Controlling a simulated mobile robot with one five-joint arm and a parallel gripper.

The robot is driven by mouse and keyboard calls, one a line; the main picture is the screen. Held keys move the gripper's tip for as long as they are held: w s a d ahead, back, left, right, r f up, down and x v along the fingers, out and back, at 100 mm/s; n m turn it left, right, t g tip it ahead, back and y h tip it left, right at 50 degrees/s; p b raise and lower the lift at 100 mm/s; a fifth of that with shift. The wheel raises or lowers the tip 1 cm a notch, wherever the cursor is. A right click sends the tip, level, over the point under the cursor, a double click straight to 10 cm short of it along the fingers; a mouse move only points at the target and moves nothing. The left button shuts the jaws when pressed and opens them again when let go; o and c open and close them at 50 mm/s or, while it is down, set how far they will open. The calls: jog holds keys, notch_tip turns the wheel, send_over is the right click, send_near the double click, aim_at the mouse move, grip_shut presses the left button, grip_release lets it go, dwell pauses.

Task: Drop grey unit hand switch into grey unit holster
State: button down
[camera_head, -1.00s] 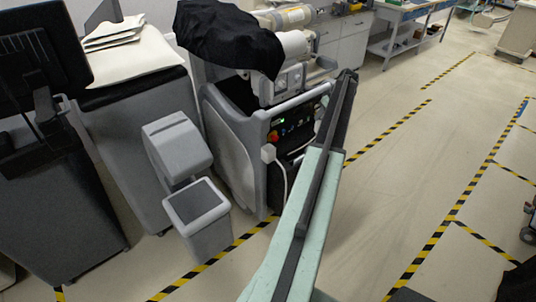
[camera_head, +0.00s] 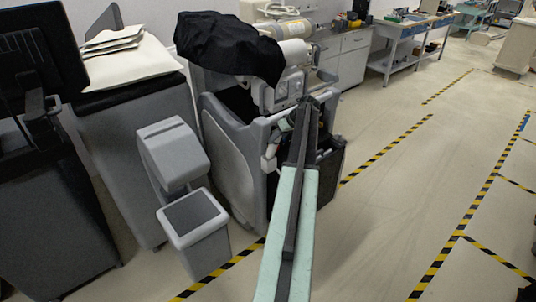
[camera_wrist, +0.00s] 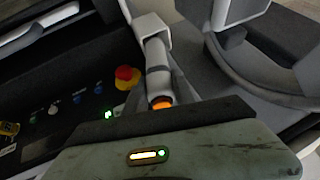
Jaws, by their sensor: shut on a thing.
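The grey unit (camera_head: 228,160) stands in the middle of the head view, partly under a black cover. Its light holster (camera_head: 269,164) is at the near corner and also shows at the top of the wrist view (camera_wrist: 149,27). My gripper (camera_head: 287,124) is above that corner, shut on the hand switch (camera_wrist: 158,70), a pale grey cylinder with an orange end. The orange end is at my gripper's dark edge. The switch's other end lines up with the holster; I cannot tell whether it is inside. My arm hides part of the unit's front.
A control panel with a red-and-yellow stop button (camera_wrist: 127,77) lies left of the switch. A grey bin-like stand (camera_head: 196,225) and a cart with pale folded sheets (camera_head: 125,62) are left of the unit. Floor to the right is clear, with striped tape.

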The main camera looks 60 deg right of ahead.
aim_at(269, 148)
jog(key=shift+w+a+f+b, duration=0.1)
jog(key=shift+f+b, duration=0.1)
jog(key=shift+f, duration=0.25)
jog(key=shift+w+a+f+b, duration=0.1)
jog(key=shift+f+b, duration=0.1)
jog(key=shift+f, duration=0.25)
jog(key=shift+w+a+r+p, duration=0.2)
jog(key=shift+a+r+p, duration=0.15)
jog(key=shift+p, duration=0.2)
jog(key=w+a+g+h+p, duration=0.2)
jog(key=shift+r+n+g, duration=0.25)
jog(key=shift+n+g, duration=0.05)
jog(key=f+b, duration=0.3)
jog(key=shift+s+d+f, duration=0.2)
jog(key=shift+d, duration=0.1)
jog(key=shift+f+b, duration=0.65)
jog(key=c, duration=1)
grip_release()
jog(key=shift+r, duration=0.1)
jog(key=shift+c, duration=0.2)
